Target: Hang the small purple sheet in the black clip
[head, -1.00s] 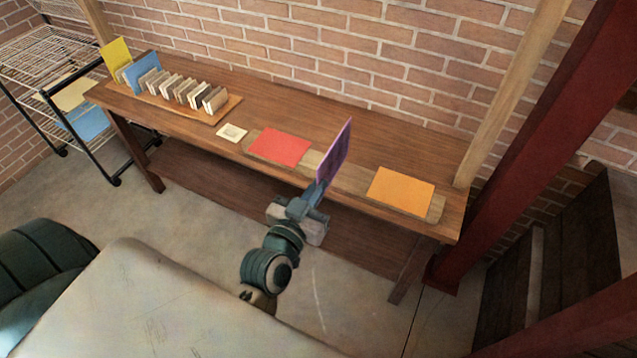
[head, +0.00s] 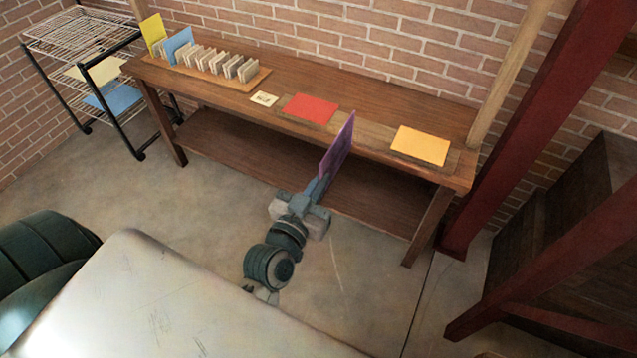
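The small purple sheet (head: 338,146) stands upright, nearly edge-on to me, in the head view's middle. My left gripper (head: 317,187) is shut on its lower end and holds it up in front of the table's front edge. In the picture the sheet overlaps the table edge and seems clear of it. I cannot make out a black clip in this view. My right gripper is not in view.
The wooden table (head: 370,120) stands against the brick wall. It bears a red sheet (head: 310,109), an orange sheet (head: 420,146) and a rack of several blocks (head: 205,62). A wire rack (head: 75,38) stands at far left. A red post (head: 530,110) rises right.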

